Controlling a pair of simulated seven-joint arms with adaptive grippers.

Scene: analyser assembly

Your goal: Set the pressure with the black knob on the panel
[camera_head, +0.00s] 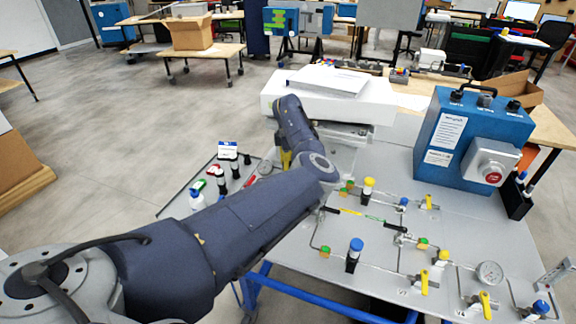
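The light grey panel (452,217) lies on a blue-framed table at the right and carries thin tubes, valves and fittings. A round pressure gauge (489,273) sits near its right side. A dark upright fitting with a blue cap (356,245) stands near its front, and one with a yellow cap (369,183) stands further back. I cannot single out the black knob with certainty. My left arm crosses from the lower left over the panel's left part and bends away from me; its gripper cannot be made out.
A blue instrument box (428,155) with a red button stands at the panel's back right. A white device (377,98) stands behind my arm. Small bottles (196,200) stand left of the arm. Yellow valve handles (424,282) rise along the panel's front.

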